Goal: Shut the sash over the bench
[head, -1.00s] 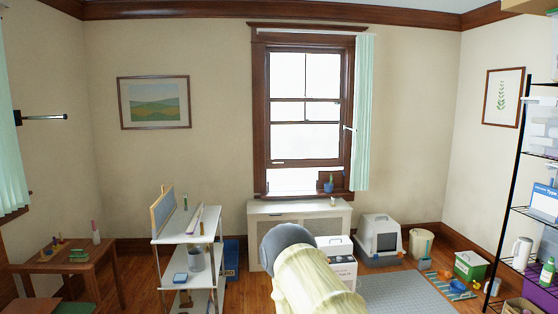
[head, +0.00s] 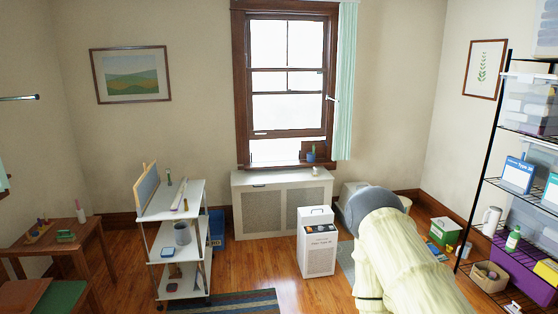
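The window sash (head: 288,134) is in a dark wood frame on the back wall. Its lower rail stands above the sill (head: 270,166), with a bright open gap below it. A small pale handle shows on the rail's left part. The bench (head: 255,178), a low white cabinet with mesh front panels, stands under the window. My arm, in a pale yellow cover with a grey rounded joint, is at the lower right, well short of the window. My gripper is not visible.
A blue pot with a plant (head: 311,156) stands on the sill's right end. A white box unit (head: 318,250) stands before the bench. A white shelf cart (head: 178,240) is left, shelving (head: 495,185) right. A green curtain (head: 347,90) hangs beside the window. Floor between cart and white unit is clear.

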